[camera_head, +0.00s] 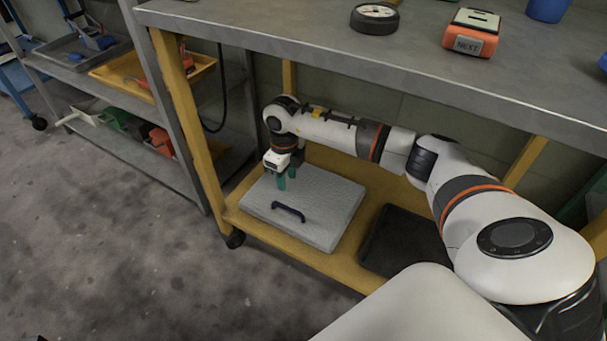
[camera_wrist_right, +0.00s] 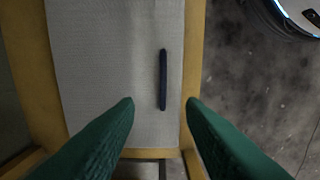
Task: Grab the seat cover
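The seat cover appears to be the light grey, flat rectangular pad (camera_head: 318,210) with a dark handle (camera_head: 288,212) on its top. It lies on the lower yellow shelf of the workbench. In the right wrist view the grey pad (camera_wrist_right: 110,70) lies below me, and the dark handle (camera_wrist_right: 163,80) shows ahead, between the lines of the fingers. My right gripper (camera_head: 287,180) has green fingers and is above the pad, behind the handle in the head view. In the wrist view the right gripper (camera_wrist_right: 160,104) is open and empty. My left gripper is not in view.
The workbench top (camera_head: 300,30) overhangs the shelf and my right arm. A black tray or mat (camera_head: 405,243) lies right of the pad. A yellow leg (camera_head: 190,120) stands at left. A gauge (camera_head: 375,17) and orange device (camera_head: 471,33) sit on top. Open floor lies in front.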

